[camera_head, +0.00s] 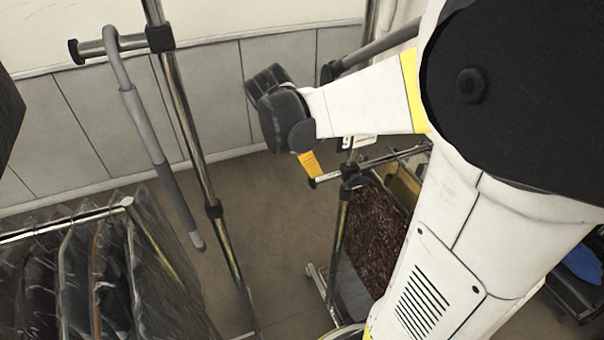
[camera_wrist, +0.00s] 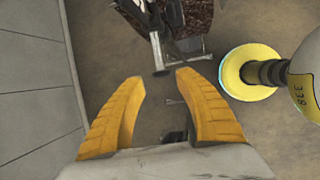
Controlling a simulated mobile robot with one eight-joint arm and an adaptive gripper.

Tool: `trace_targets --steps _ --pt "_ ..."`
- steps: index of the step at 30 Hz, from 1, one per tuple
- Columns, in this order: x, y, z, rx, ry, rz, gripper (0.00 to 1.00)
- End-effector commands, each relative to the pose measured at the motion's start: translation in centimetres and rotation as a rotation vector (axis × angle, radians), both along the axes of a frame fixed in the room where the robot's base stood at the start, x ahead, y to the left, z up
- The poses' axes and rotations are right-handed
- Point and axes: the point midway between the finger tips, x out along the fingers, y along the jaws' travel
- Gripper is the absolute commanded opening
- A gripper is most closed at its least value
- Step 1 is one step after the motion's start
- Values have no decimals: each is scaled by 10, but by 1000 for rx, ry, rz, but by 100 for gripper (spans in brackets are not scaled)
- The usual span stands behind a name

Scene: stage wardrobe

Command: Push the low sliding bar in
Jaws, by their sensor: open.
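The low sliding bar (camera_head: 376,161) is a chrome tube on the rack right of centre. Its near end wears a black cap (camera_head: 313,182) and sticks out left past the rack's upright. My gripper (camera_head: 310,168) hangs just above that cap; one yellow finger shows in the head view. In the wrist view my gripper (camera_wrist: 160,77) is open and empty, its two yellow fingers spread. A black cap (camera_wrist: 161,72) on a chrome tube shows between the fingertips; whether anything touches cannot be told. My arm hides part of the rack.
A dark red sequined garment (camera_head: 372,232) hangs on the rack, with a number sign (camera_head: 347,142) above. Plastic-covered garments (camera_head: 90,270) hang at lower left. A chrome post (camera_head: 188,130) and a grey hooked pole (camera_head: 150,130) stand left. The floor between is bare.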

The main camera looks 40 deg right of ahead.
Motion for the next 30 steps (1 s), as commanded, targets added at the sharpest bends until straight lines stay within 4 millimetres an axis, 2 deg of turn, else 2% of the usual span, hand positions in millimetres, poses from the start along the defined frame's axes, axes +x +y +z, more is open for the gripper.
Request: trace_targets --steps 9,15,20,27,28,30 --pt "4 -26 -56 2 1 -3 40" --pt "6 -38 -81 3 1 -1 40" --pt "7 -41 -89 3 1 0 40" --pt "7 -41 -89 3 1 0 40" --pt "7 -41 -89 3 1 0 36" --pt "7 -41 -89 3 1 0 15"
